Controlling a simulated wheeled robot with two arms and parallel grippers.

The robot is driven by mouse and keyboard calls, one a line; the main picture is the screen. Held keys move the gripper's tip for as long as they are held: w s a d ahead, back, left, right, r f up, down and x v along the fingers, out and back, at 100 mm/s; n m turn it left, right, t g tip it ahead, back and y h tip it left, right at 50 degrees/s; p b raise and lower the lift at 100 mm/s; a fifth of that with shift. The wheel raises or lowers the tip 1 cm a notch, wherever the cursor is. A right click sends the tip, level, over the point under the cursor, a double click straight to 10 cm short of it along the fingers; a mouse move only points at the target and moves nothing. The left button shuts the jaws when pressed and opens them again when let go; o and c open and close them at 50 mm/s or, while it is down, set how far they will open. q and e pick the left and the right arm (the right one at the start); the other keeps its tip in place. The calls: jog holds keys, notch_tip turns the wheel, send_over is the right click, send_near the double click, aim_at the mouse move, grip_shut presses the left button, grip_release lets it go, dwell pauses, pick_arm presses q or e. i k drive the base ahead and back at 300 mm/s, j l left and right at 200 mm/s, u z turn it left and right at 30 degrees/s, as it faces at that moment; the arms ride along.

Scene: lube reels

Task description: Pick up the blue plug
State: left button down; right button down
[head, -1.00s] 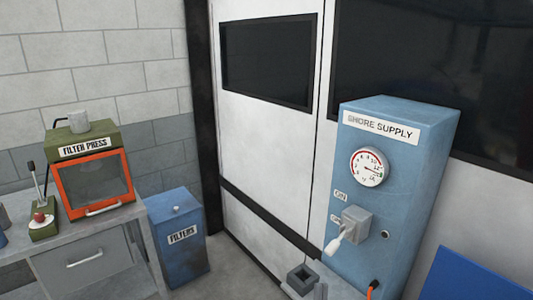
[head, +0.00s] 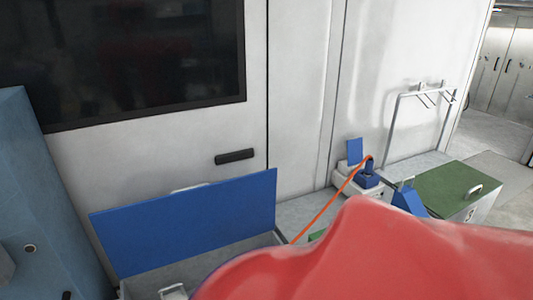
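A small blue plug (head: 368,177) shows right of centre in the head view. It sits at a light grey box on the bench by the white wall. An orange cable (head: 328,204) arches from its top and runs down to the left. A raised blue flap (head: 354,151) stands just behind it. I cannot tell how deeply the plug sits in the box. Neither of my grippers is in view. A large smooth red shape (head: 370,255) fills the lower right close to the camera and hides what lies below the plug.
A grey box with a raised blue lid (head: 190,222) stands at lower centre left. The blue supply cabinet (head: 45,190) is at the left edge. Right of the plug are a blue part (head: 408,200), a green-lidded box (head: 445,187) and a grey rack (head: 395,110). Floor is open at far right.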

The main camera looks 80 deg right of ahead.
aim_at(369, 162)
jog(key=z, duration=3.15)
jog(key=i+l+u, duration=0.1)
jog(key=u, duration=0.35)
jog(key=i+l+u, duration=0.1)
jog(key=u, duration=0.35)
jog(key=l+u, duration=0.3)
jog(key=u, duration=0.15)
jog(key=i+l+u, duration=0.15)
jog(key=l+u, duration=0.15)
jog(key=l, duration=0.85)
jog(key=l+u, duration=0.3)
jog(key=l, duration=1.5)
jog(key=i, duration=0.05)
